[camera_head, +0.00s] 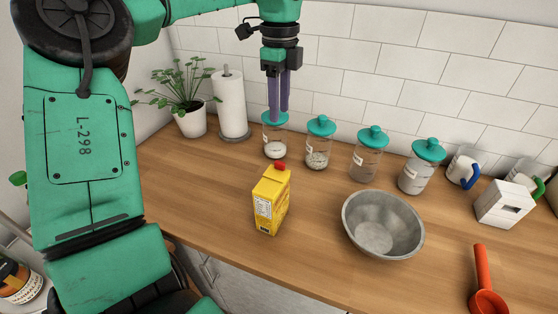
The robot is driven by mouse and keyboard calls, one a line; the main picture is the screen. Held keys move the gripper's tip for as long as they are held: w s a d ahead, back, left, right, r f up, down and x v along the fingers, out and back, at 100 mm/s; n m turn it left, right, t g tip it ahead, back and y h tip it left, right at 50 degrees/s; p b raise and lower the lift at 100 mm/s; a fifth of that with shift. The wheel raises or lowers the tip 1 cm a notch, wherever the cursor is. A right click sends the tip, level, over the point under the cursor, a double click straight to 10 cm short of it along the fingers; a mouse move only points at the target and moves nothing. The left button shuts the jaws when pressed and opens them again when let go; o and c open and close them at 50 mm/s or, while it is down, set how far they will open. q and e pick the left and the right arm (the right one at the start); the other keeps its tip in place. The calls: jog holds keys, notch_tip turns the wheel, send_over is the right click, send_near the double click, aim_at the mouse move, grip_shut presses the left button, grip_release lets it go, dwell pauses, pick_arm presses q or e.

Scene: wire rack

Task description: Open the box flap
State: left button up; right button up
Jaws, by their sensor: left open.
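A yellow box (271,207) stands upright on the wooden counter, left of the metal bowl. Its narrower top shows a yellow upper part with a small red piece (280,165) on it; I cannot make out exactly how the flap lies. My left gripper (279,112) points down with its purple fingers apart and nothing between them. It is behind and above the box, clear of it, and overlaps the lid of the leftmost jar in the picture; I cannot tell whether it touches that lid. My right gripper is not in view.
Several glass jars with teal lids (320,126) line the tiled wall. A metal bowl (383,226), a white box (504,205), mugs (463,168) and a red scoop (486,285) are to the right. A paper roll (230,105) and plant (190,120) stand back left. Counter around the box is clear.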

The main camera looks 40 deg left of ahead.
aim_at(280, 162)
pick_arm(q)
jog(key=f+p, duration=0.1)
jog(key=f, duration=0.3)
jog(key=f+p, duration=0.1)
jog(key=f, duration=0.4)
jog(key=f+p, duration=0.1)
jog(key=f, duration=0.3)
jog(key=shift+s+d+f+p, duration=0.3)
jog(key=shift+d+f, duration=0.05)
jog(key=shift+f, duration=0.55)
jog(key=shift+c, duration=0.3)
grip_shut()
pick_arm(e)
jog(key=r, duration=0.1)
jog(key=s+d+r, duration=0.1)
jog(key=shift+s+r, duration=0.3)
